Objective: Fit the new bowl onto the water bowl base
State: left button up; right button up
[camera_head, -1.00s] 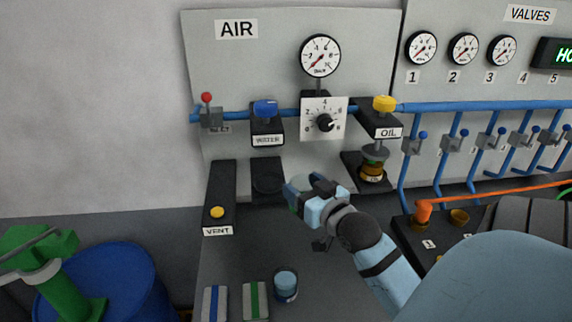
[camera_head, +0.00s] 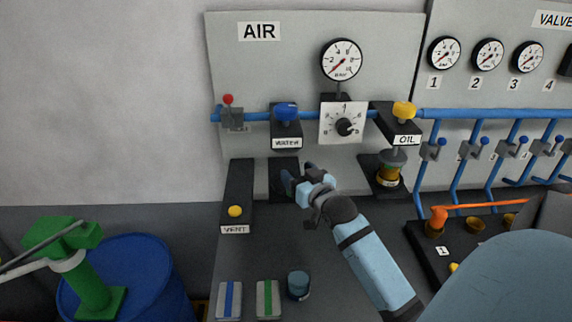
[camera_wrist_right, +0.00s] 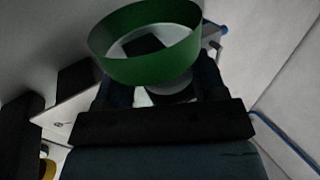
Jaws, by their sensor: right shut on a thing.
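The water bowl base is the black block (camera_head: 286,125) labelled WATER on the AIR panel, with a blue knob (camera_head: 286,112) on top. My right gripper (camera_head: 296,180) is below that base, in front of a dark plate under it. In the right wrist view, the gripper (camera_wrist_right: 160,88) is shut on the new bowl (camera_wrist_right: 145,68), whose green, ring-like rim points toward the camera. In the head view the bowl is mostly hidden by the gripper. The bowl and base look apart. My left gripper is not in view.
A bluish clear cup (camera_head: 299,286) stands on the grey bench beside green- and blue-striped blocks. The OIL unit (camera_head: 391,165) is right of my gripper, the VENT block (camera_head: 236,195) left. A blue drum (camera_head: 140,280) stands at lower left.

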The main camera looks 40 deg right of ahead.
aim_at(293, 168)
jog(key=x, duration=0.3)
jog(key=shift+w, duration=0.15)
jog(key=x, duration=0.3)
jog(key=shift+w+d+p, duration=0.1)
jog(key=shift+w+p, duration=0.1)
jog(key=shift+p, duration=0.15)
jog(key=shift+f, duration=0.65)
jog(key=shift+s+f, duration=0.1)
jog(key=shift+f, duration=0.05)
jog(key=shift+s, duration=0.1)
jog(key=shift+f, duration=0.25)
jog(key=o, duration=1.1)
jog(key=shift+c, duration=0.2)
